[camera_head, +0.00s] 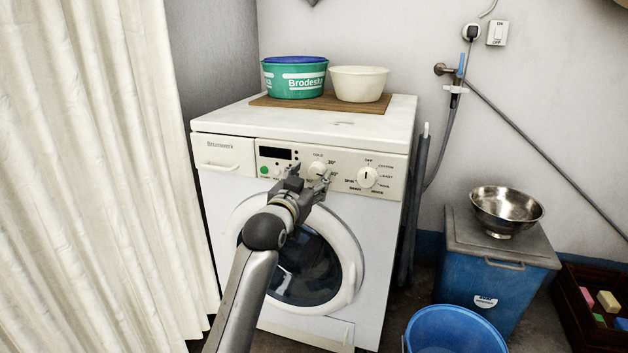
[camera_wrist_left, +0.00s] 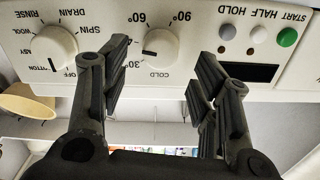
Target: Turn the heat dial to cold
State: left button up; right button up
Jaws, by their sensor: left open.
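The heat dial (camera_head: 318,168) is a round cream knob on the washing machine's front panel, partly behind my left gripper (camera_head: 312,176) in the head view. In the upside-down left wrist view the heat dial (camera_wrist_left: 161,43) shows between the two fingers of the left gripper (camera_wrist_left: 162,54). Its dark mark is at its left side there, toward the 30° side and off the COLD label (camera_wrist_left: 158,75). The left gripper is open and empty, close in front of the panel. I cannot tell if it touches the dial. My right gripper is not in view.
The programme dial (camera_head: 367,177) is right of the heat dial. A dark display (camera_head: 275,153) and buttons are left of it. A green tub (camera_head: 294,80) and cream bowl (camera_head: 358,84) stand on top of the machine. A curtain (camera_head: 90,170) hangs left; a blue bin (camera_head: 490,285) stands right.

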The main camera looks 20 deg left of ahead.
aim_at(315, 172)
pick_arm(q)
jog(key=shift+w+d+b, duration=0.1)
jog(key=shift+w+b, duration=0.3)
jog(key=shift+w, duration=1.15)
jog(key=c, duration=1)
